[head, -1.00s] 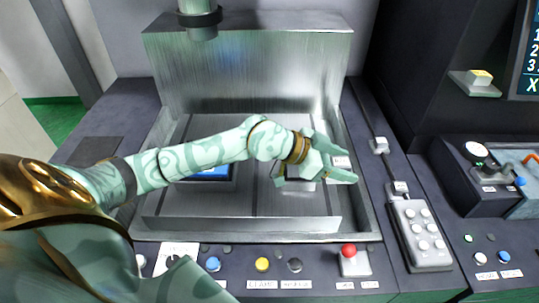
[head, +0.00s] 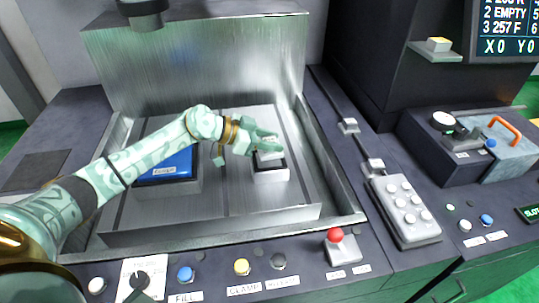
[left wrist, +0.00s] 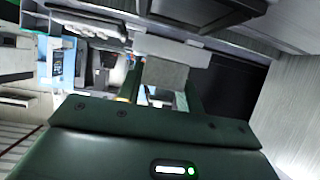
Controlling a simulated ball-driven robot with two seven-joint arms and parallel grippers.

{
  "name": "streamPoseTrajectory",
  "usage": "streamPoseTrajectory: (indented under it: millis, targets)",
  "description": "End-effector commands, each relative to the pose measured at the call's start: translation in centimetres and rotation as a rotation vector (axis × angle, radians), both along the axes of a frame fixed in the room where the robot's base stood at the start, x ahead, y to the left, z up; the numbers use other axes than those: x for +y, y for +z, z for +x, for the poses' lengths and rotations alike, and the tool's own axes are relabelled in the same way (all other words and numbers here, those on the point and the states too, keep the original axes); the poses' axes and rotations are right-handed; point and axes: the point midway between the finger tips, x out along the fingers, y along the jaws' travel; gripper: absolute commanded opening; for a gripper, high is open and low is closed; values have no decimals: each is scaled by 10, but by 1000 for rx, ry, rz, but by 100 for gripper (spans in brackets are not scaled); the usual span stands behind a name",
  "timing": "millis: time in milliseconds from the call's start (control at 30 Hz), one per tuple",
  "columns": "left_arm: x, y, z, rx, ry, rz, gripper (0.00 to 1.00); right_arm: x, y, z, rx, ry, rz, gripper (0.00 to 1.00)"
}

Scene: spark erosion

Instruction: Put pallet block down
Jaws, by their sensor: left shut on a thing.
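The pallet block (head: 268,154) is a small pale grey block with a light label. My left gripper (head: 266,144) is shut on it, coming from the left. In the head view the block is right over the dark-topped chuck (head: 271,174) in the metal tank; I cannot tell whether they touch. In the left wrist view the grey block (left wrist: 165,75) is between the fingers, with a paler plate across its far end. The fingers partly hide the block. My right gripper is not in view.
A blue-topped block (head: 168,166) stands left of the chuck, under my left arm. The tank's front wall (head: 215,225) and tall back plate (head: 200,62) bound the space. A red button (head: 335,235) and a grey keypad (head: 405,208) are outside it.

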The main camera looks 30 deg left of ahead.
Motion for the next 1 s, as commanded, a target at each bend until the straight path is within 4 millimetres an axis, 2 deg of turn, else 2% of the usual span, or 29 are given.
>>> streamPoseTrajectory:
  millis: [167, 333, 533, 567, 600, 700, 1000]
  targets:
    - [8, -12, 7, -1, 3, -3, 0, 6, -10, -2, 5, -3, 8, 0]
    - [7, -40, 6, 0, 0, -3, 0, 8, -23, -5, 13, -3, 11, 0]
    - [8, -40, 5, 0, 0, 0, 0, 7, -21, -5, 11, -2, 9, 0]
    - [8, -42, 5, 2, 0, 1, 42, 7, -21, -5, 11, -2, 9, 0]
    - [7, -42, 5, 4, 0, 1, 53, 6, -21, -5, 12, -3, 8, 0]
    - [7, -42, 5, 2, 0, 1, 78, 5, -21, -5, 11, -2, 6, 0]
    - [9, -40, 4, 1, 0, -1, 78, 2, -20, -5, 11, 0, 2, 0]
